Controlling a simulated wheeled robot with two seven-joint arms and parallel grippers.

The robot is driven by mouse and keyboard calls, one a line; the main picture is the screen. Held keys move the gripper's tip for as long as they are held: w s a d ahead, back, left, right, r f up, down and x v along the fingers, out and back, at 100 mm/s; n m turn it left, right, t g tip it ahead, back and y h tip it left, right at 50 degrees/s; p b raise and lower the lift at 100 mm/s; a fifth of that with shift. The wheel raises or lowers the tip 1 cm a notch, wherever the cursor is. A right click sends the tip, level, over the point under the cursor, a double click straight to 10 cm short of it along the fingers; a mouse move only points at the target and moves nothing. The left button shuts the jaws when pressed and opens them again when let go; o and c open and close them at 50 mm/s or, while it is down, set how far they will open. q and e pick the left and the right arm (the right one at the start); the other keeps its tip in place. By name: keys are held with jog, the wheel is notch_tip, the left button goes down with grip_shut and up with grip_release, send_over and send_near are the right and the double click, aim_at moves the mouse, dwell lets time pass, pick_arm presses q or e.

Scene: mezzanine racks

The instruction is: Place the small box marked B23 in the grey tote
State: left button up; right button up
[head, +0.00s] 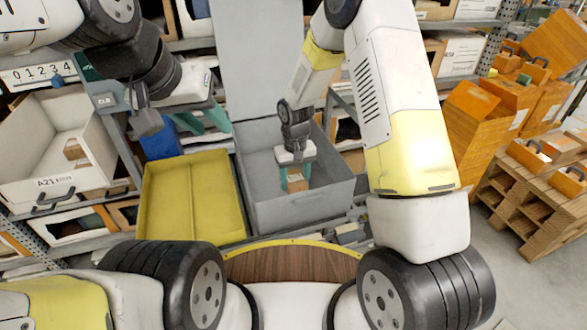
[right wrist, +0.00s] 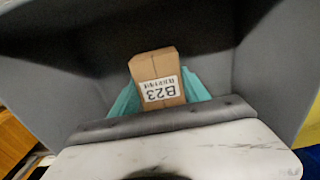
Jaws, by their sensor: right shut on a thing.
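The small box marked B23 (right wrist: 158,75) is brown cardboard with a white label that reads B23 in the right wrist view. In the head view the small box (head: 298,185) is inside the grey tote (head: 310,208), below its rim. My right gripper (head: 296,174) reaches down into the tote and is shut on the box, with teal fingers (right wrist: 160,100) on both sides of it. I cannot tell whether the box touches the tote floor. My left gripper (head: 205,121) is empty, its teal fingers apart, above and behind the yellow tote.
An empty yellow tote (head: 192,200) stands directly left of the grey tote. A white bin marked A21 (head: 40,155) sits on the rack at the left. Orange boxes (head: 480,125) and a wooden pallet stack (head: 520,200) stand at the right. Bare floor shows at the lower right.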

jog(key=shift+f, duration=2.2)
jog(key=shift+f, duration=0.2)
jog(key=o, duration=1.4)
jog(key=shift+r, duration=0.1)
